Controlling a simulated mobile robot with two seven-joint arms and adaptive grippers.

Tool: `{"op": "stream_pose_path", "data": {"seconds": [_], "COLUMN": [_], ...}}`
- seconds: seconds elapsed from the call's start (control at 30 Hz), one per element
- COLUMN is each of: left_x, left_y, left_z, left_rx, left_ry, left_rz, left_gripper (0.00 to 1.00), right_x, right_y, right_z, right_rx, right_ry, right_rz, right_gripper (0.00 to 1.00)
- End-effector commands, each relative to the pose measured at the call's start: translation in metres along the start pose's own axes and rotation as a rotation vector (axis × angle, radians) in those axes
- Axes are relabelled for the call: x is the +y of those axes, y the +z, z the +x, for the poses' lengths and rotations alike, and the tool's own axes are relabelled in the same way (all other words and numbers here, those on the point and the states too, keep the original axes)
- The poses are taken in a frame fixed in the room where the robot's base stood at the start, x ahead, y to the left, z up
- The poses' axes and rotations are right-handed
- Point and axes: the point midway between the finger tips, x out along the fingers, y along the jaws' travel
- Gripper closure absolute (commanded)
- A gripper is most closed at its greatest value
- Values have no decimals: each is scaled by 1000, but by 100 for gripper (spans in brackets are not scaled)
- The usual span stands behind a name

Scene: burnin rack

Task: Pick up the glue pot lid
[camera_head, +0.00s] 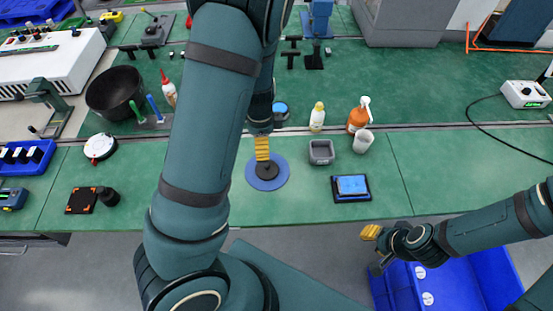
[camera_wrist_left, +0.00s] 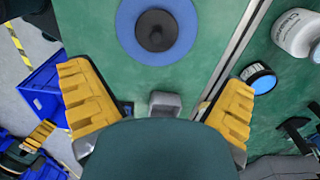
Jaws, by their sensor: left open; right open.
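A black round piece with a raised knob, which looks like the glue pot lid (camera_head: 267,169), lies on a round blue mat (camera_head: 279,181) on the green bench. In the left wrist view the lid (camera_wrist_left: 157,31) shows at the top centre, on the blue mat (camera_wrist_left: 128,25). My left gripper (camera_head: 262,149) is above the bench at the far edge of the mat. My right gripper (camera_head: 372,233) is open and empty, off the bench's front edge near the blue crates.
A grey square dish (camera_head: 321,152), a white cup (camera_head: 363,142), an orange bottle (camera_head: 358,116) and a white bottle (camera_head: 317,117) stand right of the mat. A blue-topped jar (camera_head: 280,109) stands behind. A tablet (camera_head: 351,187) lies front right. Bench right of it is clear.

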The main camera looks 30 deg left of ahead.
Motion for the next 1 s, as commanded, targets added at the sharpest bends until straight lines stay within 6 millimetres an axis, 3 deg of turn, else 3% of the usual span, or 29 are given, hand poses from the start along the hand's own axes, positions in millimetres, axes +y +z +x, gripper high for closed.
{"op": "stream_pose_path", "data": {"seconds": [0.13, 0.4, 0.73, 1.0], "left_x": [0, 1, 1, 4], "left_y": [1, 0, -2, -8], "left_z": [16, 67, 92, 130], "left_rx": [-1, -2, -1, -2], "left_ry": [4, 4, 2, 3], "left_rz": [5, 4, 5, 3], "left_gripper": [0, 0, 0, 0], "right_x": [2, 6, 8, 10], "right_y": [1, 2, 3, 4], "right_z": [5, 19, 23, 31], "right_rx": [0, 0, 0, 0], "right_ry": [1, 3, 5, 6], "right_rz": [0, 1, 1, 1], "right_gripper": [65, 65, 65, 65]}}
